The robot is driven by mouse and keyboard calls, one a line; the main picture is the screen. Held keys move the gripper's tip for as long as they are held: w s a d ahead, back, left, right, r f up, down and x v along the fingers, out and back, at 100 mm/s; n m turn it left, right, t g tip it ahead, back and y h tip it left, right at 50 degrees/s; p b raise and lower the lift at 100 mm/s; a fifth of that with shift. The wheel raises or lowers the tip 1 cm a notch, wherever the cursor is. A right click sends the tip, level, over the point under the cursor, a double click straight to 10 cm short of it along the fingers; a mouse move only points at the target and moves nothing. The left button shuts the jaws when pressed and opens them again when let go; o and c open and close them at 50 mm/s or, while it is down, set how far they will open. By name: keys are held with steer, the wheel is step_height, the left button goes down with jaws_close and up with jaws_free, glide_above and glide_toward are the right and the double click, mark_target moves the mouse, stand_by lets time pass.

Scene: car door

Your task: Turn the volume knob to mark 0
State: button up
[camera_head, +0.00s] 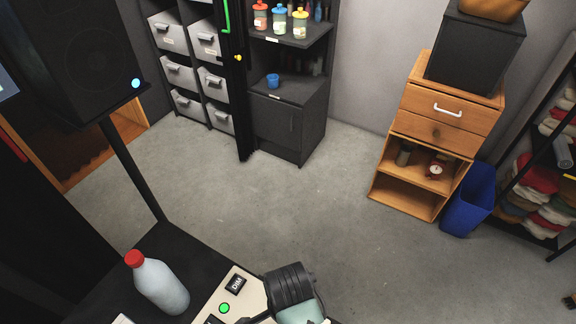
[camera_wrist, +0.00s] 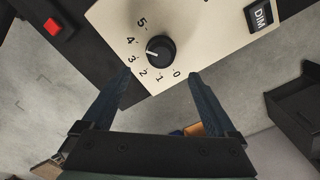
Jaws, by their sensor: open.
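The volume knob (camera_wrist: 160,52) is a round black knob on a cream panel (camera_wrist: 205,22) in the wrist view. Its white pointer line points left, at about between marks 3 and 4. Marks 0 to 5 run around it, with mark 0 (camera_wrist: 177,74) at its lower right. My gripper (camera_wrist: 159,75) is open and empty, its two fingers to either side of the knob's lower edge in the picture, apart from it. In the head view my wrist covers part of the panel (camera_head: 249,288), and the knob is hidden.
A DIM button (camera_wrist: 261,15) sits on the panel, and a red button (camera_wrist: 52,26) lies beyond its left edge. In the head view a green button (camera_head: 224,308) and a white bottle with a red cap (camera_head: 160,285) are left of my wrist. Open floor lies behind.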

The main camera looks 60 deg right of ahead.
step_height(320, 180, down, 8)
steer(key=shift+w+a+f, duration=0.1)
steer(key=shift+f, duration=0.15)
steer(key=c, duration=1.4)
steer(key=shift+o, duration=0.2)
